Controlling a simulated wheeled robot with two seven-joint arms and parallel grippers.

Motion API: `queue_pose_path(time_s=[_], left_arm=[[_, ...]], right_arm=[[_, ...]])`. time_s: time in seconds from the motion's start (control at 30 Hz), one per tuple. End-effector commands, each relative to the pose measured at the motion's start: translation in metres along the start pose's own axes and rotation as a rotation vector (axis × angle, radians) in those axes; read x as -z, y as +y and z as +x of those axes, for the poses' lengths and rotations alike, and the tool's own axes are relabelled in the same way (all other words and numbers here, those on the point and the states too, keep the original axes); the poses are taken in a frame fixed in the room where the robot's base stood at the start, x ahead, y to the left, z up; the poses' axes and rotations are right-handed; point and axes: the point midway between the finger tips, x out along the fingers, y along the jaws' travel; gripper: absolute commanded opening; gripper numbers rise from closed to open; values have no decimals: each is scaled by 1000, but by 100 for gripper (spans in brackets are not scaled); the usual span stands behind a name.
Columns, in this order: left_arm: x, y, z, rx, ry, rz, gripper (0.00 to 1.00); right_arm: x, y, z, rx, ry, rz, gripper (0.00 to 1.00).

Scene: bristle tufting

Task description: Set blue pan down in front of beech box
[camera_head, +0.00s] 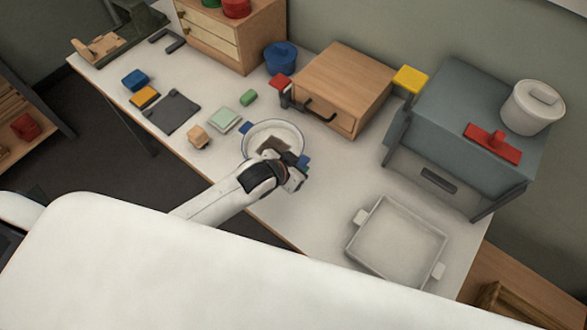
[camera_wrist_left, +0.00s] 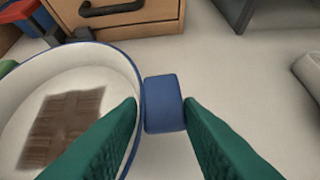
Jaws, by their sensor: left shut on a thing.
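The blue pan (camera_head: 289,127) is round, pale inside with a blue rim, and has blue lug handles; a brown square patch (camera_wrist_left: 62,130) shows inside it. It stands level in front of the beech box (camera_head: 343,73), a wooden box with a dark drawer handle on its front. I cannot tell whether the pan's base touches the table. My left gripper (camera_head: 301,172) is shut on the pan's near-right handle; in the left wrist view the green fingers pinch the blue lug (camera_wrist_left: 163,104). My right gripper is out of view.
A blue pot (camera_head: 280,58) and red block stand left of the box. Small blocks and a dark plate (camera_head: 172,113) lie to the left. A grey cabinet (camera_head: 455,120) stands right, a white tray (camera_head: 398,243) at the front right. Table between pan and tray is clear.

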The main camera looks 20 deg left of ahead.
Motion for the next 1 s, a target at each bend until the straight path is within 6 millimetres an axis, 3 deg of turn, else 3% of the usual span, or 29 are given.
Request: queue_pose_path(time_s=[0.33, 0.6, 0.63, 0.73, 1.0], left_arm=[[27, -2, 29, -1, -3, 0, 0], [31, -3, 32, 0, -2, -2, 0], [33, -4, 32, 1, 2, -4, 37], [33, -4, 32, 1, 1, -3, 54], [32, -3, 32, 0, 0, -2, 54]], right_arm=[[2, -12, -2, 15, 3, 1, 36], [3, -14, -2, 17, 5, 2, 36], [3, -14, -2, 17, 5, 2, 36], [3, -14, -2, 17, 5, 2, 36], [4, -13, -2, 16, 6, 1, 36]])
